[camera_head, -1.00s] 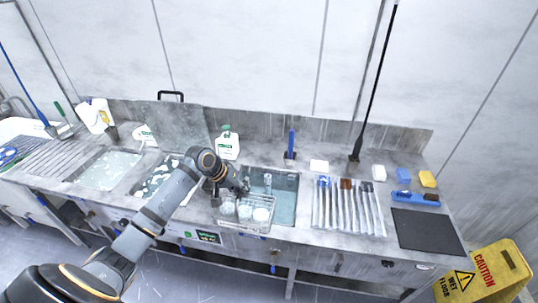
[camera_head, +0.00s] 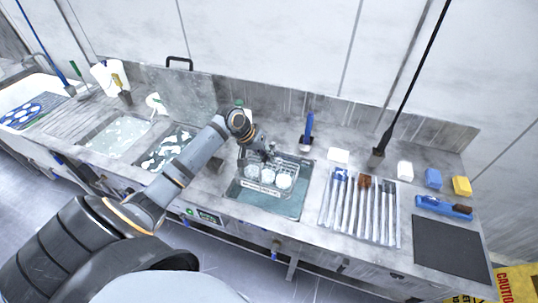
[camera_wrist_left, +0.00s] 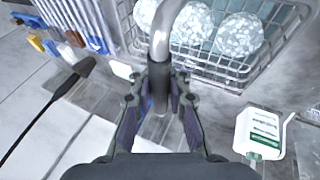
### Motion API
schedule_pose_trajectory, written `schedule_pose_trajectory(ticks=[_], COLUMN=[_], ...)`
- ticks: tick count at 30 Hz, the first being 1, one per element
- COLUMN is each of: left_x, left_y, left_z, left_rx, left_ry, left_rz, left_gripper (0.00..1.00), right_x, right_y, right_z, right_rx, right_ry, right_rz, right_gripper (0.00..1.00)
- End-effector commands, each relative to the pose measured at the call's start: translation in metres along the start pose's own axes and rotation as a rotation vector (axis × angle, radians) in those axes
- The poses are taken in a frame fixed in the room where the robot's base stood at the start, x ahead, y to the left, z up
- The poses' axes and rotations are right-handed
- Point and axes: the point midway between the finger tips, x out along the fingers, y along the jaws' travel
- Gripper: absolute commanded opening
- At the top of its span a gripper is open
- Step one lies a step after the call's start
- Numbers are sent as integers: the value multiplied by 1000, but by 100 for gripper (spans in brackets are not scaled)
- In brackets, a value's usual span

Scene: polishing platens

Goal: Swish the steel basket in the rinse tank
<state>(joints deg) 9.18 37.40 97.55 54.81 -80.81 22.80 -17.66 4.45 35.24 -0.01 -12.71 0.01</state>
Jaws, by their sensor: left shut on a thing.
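The steel basket (camera_head: 284,168) is a wire basket with white round pieces (camera_head: 268,175) in it. It is over or in the rinse tank (camera_head: 291,207), a sunken basin with blue-green water right of the foamy basins; its exact depth is hard to tell. My left gripper (camera_head: 268,154) is at the basket's back edge. In the left wrist view the gripper (camera_wrist_left: 160,95) is shut on the basket's thick handle (camera_wrist_left: 163,35), and the wire basket (camera_wrist_left: 225,68) with speckled white balls hangs beyond it. My right gripper is not in view.
Right of the tank lies a rack of several brushes (camera_head: 360,210), then a dark mat (camera_head: 452,248). A blue upright tool (camera_head: 308,128) stands behind the tank. Foamy basins (camera_head: 168,146) lie left. A yellow caution sign (camera_head: 505,285) stands at the front right.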

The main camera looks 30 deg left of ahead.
Motion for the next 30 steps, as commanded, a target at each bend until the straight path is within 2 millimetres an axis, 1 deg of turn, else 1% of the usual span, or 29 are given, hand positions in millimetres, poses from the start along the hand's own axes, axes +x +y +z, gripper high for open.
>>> schedule_pose_trajectory(ticks=[1,11,14,30], left_x=[10,43,50,110], left_y=[-4,-20,-22,-50], left_z=[2,12,15,33], left_rx=[2,2,0,0], left_ry=[3,4,2,3], left_rz=[2,1,2,3], left_gripper=[0,0,0,0], right_x=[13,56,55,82], right_y=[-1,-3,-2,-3], right_z=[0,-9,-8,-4], right_rx=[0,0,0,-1], right_ry=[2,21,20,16], right_rz=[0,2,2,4], right_gripper=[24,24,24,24])
